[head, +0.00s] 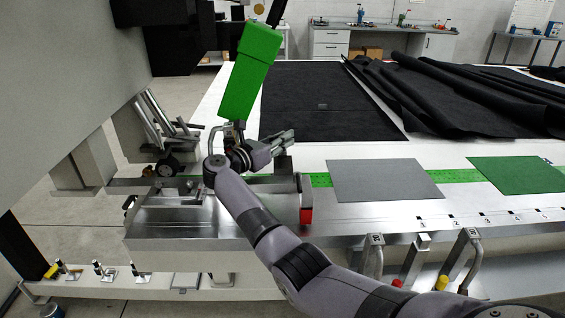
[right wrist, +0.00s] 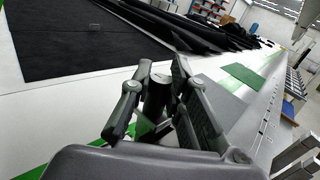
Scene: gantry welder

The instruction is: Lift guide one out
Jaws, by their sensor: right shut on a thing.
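My right gripper (head: 280,143) reaches in from the lower right to the near edge of the white table, by the metal fixture at the welder. It also shows in the right wrist view (right wrist: 165,92), its fingers shut around a dark upright post with a round top (right wrist: 158,92). A pale metal piece shows below the post between the fingers. In the head view a metal bar with a red end block (head: 306,215) lies just below the gripper. I cannot tell for certain whether the held post belongs to guide one. My left gripper is not in view.
A tall green housing (head: 250,75) rises just behind my right wrist. A grey sheet (head: 385,180) and a green sheet (head: 515,175) lie to the right. Black fabric (head: 320,98) covers the table behind. Curved handles (head: 372,256) stand along the front edge.

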